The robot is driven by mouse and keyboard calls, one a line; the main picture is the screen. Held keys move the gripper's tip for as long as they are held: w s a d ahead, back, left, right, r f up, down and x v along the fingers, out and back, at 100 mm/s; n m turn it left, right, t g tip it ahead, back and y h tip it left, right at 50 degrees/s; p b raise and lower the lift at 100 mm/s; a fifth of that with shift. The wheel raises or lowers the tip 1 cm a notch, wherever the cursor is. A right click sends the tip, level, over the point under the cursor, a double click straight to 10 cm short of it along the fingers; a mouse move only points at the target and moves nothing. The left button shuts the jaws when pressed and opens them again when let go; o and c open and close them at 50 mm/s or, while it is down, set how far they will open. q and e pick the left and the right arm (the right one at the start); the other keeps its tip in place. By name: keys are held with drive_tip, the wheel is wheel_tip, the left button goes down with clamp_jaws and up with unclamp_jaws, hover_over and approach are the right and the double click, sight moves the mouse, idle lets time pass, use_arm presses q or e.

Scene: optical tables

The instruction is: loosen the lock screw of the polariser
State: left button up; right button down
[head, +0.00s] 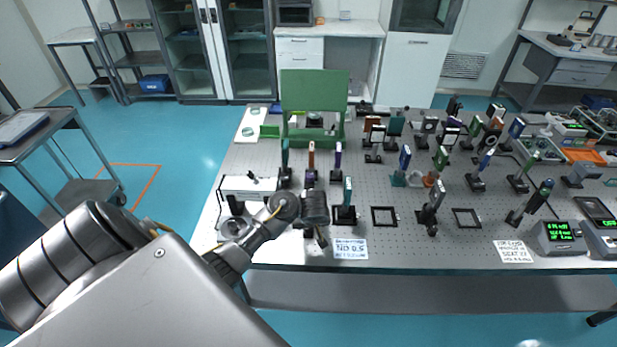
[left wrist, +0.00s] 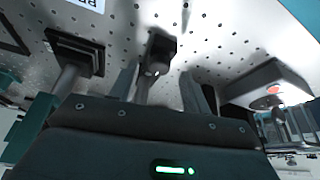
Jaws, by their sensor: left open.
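My left gripper (head: 319,238) reaches over the front left of the optical table, and its fingers are mostly hidden by the wrist in the head view. In the left wrist view the left gripper (left wrist: 158,77) is open, with a dark post mount (left wrist: 161,45) between or just beyond its two fingers. A small rounded screw-like part shows on this mount; contact with the fingers cannot be told. I cannot tell for sure which mount is the polariser. A dark mount with a teal plate (head: 347,195) stands just right of the gripper. My right gripper is not in view.
The perforated optical table (head: 385,235) holds many post mounts at its middle and right. A white card (head: 350,249) lies near the front edge. A white box (head: 248,187) stands left of the gripper. Another dark post mount (left wrist: 75,65) stands left of the fingers in the wrist view.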

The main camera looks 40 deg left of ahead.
use_arm(q)
drive_tip(key=shift+x, duration=0.9)
drive_tip(key=shift+c, duration=0.5)
drive_tip(key=c, duration=0.9)
